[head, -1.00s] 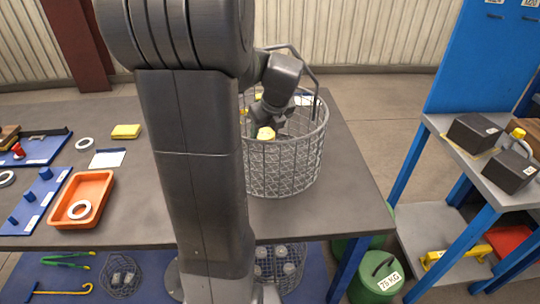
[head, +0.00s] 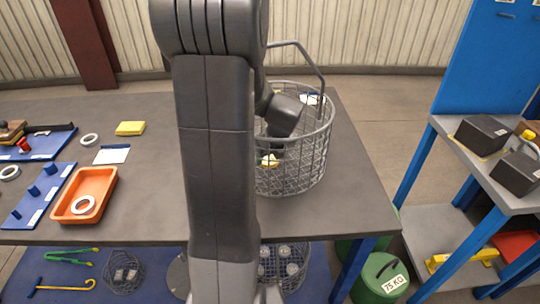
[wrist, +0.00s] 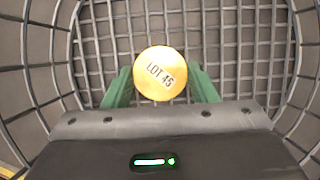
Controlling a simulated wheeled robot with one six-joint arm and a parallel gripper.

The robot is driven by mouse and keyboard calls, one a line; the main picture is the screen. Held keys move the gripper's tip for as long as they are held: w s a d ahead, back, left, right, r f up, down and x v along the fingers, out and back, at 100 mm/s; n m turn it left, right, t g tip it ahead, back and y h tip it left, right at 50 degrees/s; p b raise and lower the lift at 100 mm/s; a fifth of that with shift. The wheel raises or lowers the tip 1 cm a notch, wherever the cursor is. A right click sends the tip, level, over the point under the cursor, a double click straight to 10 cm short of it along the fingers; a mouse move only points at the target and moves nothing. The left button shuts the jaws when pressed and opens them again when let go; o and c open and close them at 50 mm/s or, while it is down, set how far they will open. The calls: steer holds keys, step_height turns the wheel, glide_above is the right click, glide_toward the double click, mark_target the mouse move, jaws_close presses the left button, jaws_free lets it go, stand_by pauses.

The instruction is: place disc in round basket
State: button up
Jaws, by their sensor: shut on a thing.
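The disc (wrist: 160,73) is round and yellow with "LOT 45" printed on its face. My gripper (wrist: 160,88) is shut on it, with a green finger at each side. In the wrist view the disc is held inside the round basket (wrist: 225,30), above its mesh floor, with the basket wall curving around. I cannot tell whether it touches the floor. In the head view the round wire basket (head: 318,165) stands on the table with its handle up. My arm hides its left part. The disc (head: 270,160) shows as a small yellow patch through the mesh.
An orange tray (head: 110,180) holding a white ring stands on the table (head: 340,210) at left. A yellow block (head: 130,128), a white ring (head: 89,140) and a blue peg board (head: 40,195) are also there. A blue-framed shelf (head: 440,135) stands at right.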

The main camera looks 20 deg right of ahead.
steer(key=o, duration=1.3)
steer(key=shift+f, duration=0.1)
steer(key=shift+o, duration=0.2)
steer(key=shift+s+r, duration=0.1)
steer(key=shift+r, duration=0.45)
steer(key=p+v, duration=0.1)
steer(key=v, duration=1)
